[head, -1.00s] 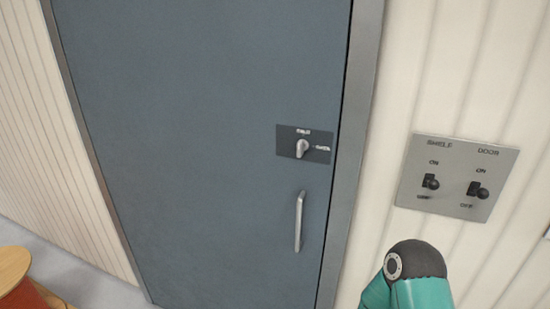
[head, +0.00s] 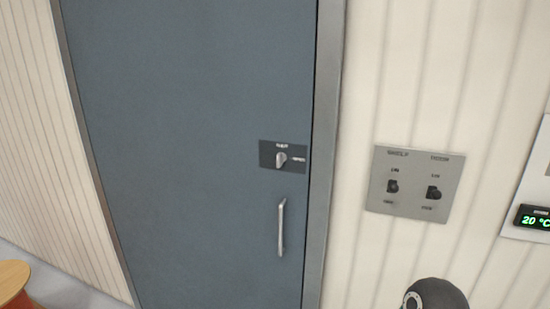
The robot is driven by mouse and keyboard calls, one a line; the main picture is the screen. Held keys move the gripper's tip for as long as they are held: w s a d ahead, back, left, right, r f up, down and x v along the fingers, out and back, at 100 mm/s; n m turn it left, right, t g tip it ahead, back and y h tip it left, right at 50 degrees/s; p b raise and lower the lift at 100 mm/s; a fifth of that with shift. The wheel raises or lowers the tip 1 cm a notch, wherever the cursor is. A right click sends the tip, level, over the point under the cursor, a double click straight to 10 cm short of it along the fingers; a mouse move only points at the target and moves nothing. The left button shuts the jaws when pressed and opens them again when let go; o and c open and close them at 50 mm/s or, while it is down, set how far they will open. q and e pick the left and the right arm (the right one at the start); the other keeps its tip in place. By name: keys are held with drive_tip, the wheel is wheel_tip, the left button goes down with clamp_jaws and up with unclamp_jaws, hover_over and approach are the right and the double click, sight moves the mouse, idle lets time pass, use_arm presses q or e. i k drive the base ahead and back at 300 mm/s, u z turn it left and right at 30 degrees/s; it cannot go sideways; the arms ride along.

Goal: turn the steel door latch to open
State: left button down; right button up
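The steel door latch (head: 281,159) is a small silver knob on a dark plate (head: 266,154) near the right edge of the blue-grey door (head: 180,130). The knob stands roughly upright, pointing near the label above it; another label, too blurred to read surely, is on its right. A vertical silver pull handle (head: 281,228) is below the latch. The door is shut in its grey frame. Neither gripper is in view. Only a dark, rounded joint of one of my arms shows at the bottom right.
A steel switch panel (head: 416,208) with two black switches, labelled shelf and door, is on the cream ribbed wall right of the door. A display (head: 533,218) reading 20 °C is at the far right. A round wooden-topped object (head: 12,280) stands at the lower left.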

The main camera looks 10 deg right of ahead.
sight(281, 157)
drive_tip(key=z, duration=0.05)
drive_tip(key=i, duration=0.9)
drive_tip(key=u, duration=0.2)
drive_tip(key=k, duration=0.85)
drive_tip(key=z, duration=0.2)
drive_tip(key=i, duration=0.85)
drive_tip(key=u, duration=0.1)
